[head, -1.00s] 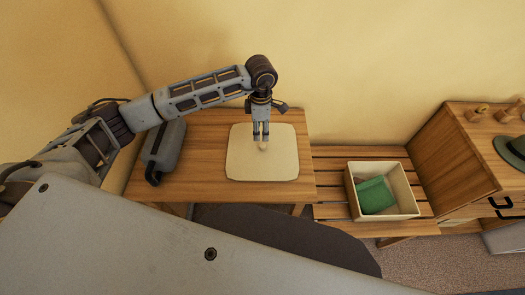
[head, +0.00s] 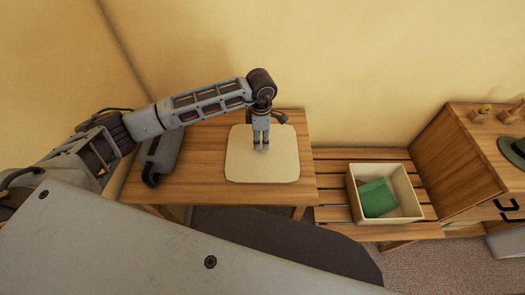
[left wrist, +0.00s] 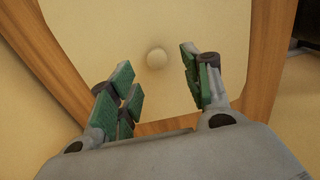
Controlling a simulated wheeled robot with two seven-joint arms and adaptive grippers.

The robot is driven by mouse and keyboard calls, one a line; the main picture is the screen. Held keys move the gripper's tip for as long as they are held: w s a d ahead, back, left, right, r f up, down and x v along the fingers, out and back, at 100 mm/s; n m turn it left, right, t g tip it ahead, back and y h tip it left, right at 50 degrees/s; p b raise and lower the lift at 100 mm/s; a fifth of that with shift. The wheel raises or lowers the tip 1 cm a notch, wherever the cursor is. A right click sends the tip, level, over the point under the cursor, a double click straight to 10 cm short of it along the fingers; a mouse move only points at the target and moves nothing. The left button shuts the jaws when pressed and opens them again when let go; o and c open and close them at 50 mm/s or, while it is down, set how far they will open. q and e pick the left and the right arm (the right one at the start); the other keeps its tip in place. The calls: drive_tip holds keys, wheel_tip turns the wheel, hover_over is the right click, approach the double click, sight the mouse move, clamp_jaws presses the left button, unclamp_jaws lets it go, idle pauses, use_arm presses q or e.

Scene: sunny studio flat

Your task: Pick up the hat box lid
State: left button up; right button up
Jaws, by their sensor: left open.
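The hat box lid (head: 240,165) is a flat cream square with rounded corners, lying on the wooden table in the head view. In the left wrist view the lid (left wrist: 205,25) fills the upper middle, and its round pale knob (left wrist: 157,58) stands just beyond the fingertips. My left gripper (head: 261,148) points down over the lid and hides the knob in the head view. In the left wrist view the left gripper (left wrist: 158,85) is open, with green-padded fingers on either side and nothing between them. My right gripper is not in view.
The wooden table (head: 200,190) also holds a grey case (head: 162,152) at its left. A cream open box (head: 405,200) with a green item (head: 377,197) inside stands on a slatted bench (head: 335,160). A cabinet (head: 450,155) with a green hat (head: 512,150) is at the right.

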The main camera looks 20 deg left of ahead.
use_arm(q)
drive_tip(key=shift+w+d+f+b, duration=0.15)
drive_tip(key=shift+f+b, duration=0.5)
drive_tip(key=shift+f, duration=0.8)
drive_tip(key=shift+f+b, duration=0.3)
drive_tip(key=shift+f, duration=0.8)
clamp_jaws()
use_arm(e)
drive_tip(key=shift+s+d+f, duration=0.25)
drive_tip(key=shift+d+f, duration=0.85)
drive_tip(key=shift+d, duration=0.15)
